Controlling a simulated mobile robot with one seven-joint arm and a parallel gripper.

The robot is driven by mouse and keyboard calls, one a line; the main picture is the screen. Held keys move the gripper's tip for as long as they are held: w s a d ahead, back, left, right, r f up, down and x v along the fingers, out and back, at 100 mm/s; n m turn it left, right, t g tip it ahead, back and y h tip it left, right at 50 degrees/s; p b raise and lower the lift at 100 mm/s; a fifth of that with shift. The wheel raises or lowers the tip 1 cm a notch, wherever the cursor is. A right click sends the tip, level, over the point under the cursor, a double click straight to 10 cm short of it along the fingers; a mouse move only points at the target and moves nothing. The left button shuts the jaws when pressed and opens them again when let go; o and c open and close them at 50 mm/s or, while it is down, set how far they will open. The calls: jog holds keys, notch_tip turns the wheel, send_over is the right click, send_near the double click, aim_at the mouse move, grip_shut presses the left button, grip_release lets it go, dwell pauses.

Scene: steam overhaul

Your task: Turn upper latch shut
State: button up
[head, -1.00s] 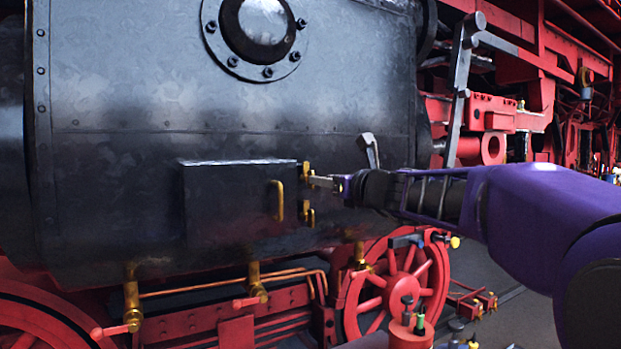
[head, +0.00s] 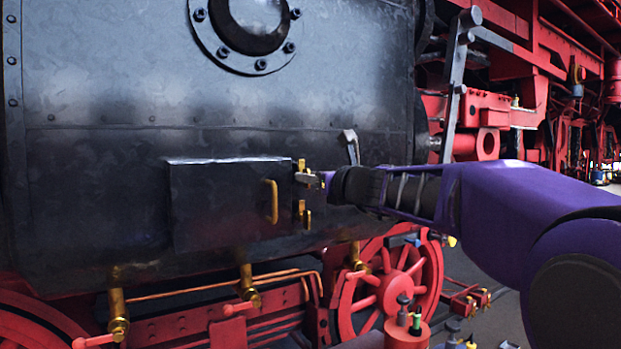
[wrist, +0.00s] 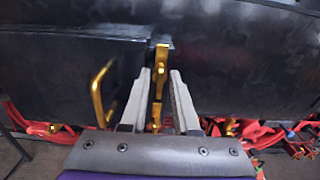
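The upper latch (head: 301,166) is a small brass piece at the right edge of the dark box door (head: 220,205). In the wrist view the upper latch (wrist: 161,62) stands upright between my fingertips, with a gap showing on each side. My gripper (head: 309,180) is open at the latch, reaching in from the right; its two grey fingers (wrist: 160,74) are spread. I cannot tell whether either finger touches the latch. The lower latch (head: 305,216) is directly below and also shows between the fingers in the wrist view (wrist: 155,118). The door looks flush in its frame.
A brass door handle (head: 273,201) stands out just left of the latches, near my left finger. A grey lever (head: 351,146) projects above my wrist. Brass valves (head: 248,286), copper pipes and a red wheel (head: 391,290) lie below.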

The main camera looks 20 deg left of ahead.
grip_shut()
jog(key=shift+n+b, duration=0.3)
jog(key=shift+b, duration=0.05)
jog(key=shift+s+a+f+n+b, duration=0.1)
jog(key=shift+n+b, duration=2.35)
jog(key=shift+n, duration=1.85)
jog(key=shift+s+a+f+n+b, duration=0.1)
jog(key=shift+n+b, duration=2.35)
jog(key=shift+n, duration=1.85)
jog(key=shift+o, duration=1.3)
grip_release()
